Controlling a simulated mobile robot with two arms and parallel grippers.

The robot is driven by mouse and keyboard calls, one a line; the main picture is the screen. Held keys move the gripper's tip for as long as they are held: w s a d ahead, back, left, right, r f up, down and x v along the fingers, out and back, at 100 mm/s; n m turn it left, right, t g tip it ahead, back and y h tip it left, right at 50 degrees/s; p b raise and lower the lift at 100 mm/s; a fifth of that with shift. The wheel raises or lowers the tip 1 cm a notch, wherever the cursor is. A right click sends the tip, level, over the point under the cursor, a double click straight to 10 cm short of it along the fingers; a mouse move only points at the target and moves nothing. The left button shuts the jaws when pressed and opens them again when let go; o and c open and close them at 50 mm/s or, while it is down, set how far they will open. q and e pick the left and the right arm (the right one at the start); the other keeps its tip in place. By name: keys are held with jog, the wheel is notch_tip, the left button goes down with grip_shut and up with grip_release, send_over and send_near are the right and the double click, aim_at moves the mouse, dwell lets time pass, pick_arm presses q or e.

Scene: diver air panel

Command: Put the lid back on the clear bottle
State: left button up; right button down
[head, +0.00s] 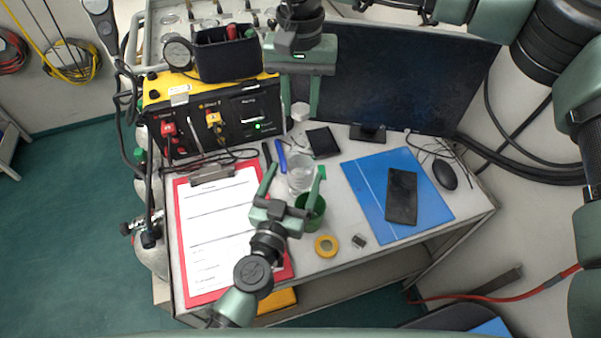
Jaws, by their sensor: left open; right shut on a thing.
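The clear bottle (300,182) stands on the table in the middle of the head view, its top open. My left gripper (295,170) is open, with one finger to each side of the bottle in the picture; I cannot tell whether they touch it. My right gripper (300,112) comes down from the top and is shut on the white lid (300,111). The lid shows between its fingertips, behind the bottle and apart from it. My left gripper's palm hides what lies below the bottle.
A green cup (317,214) stands close to the bottle, partly behind my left gripper. A yellow tape roll (317,246), a blue pen (281,157), a black box (323,142) and a red clipboard (184,250) lie around. The monitor (400,85) and the air panel (240,118) bound the back.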

pick_arm(q)
jog(key=shift+x, duration=2.7)
jog(key=shift+c, duration=0.3)
grip_shut()
pick_arm(e)
send_over(300, 140)
jog(key=shift+f, duration=2.55)
